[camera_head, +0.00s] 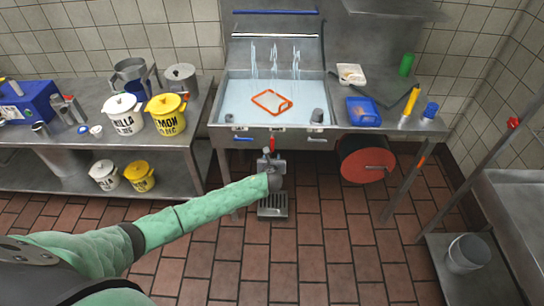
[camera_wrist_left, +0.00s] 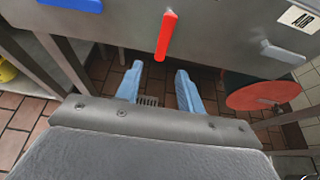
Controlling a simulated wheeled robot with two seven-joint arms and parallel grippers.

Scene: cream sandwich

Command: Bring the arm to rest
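My left arm reaches in from the lower left in the head view, in a green quilted sleeve. My left gripper (camera_head: 270,157) is in front of the sink unit, below its front edge. In the left wrist view its two blue fingers (camera_wrist_left: 160,88) stand apart with nothing between them, and floor tiles and a drain grate show through the gap. A red handle (camera_wrist_left: 166,35) on the sink front lies just beyond the fingertips. My right gripper is not in view.
The sink (camera_head: 240,100) holds a red-framed item (camera_head: 271,102). The left counter carries a white bucket (camera_head: 122,115) and a yellow bucket (camera_head: 166,112). A red round drum end (camera_head: 368,166) is under the right counter. A floor grate (camera_head: 273,206) lies below the gripper. Open tiled floor is in front.

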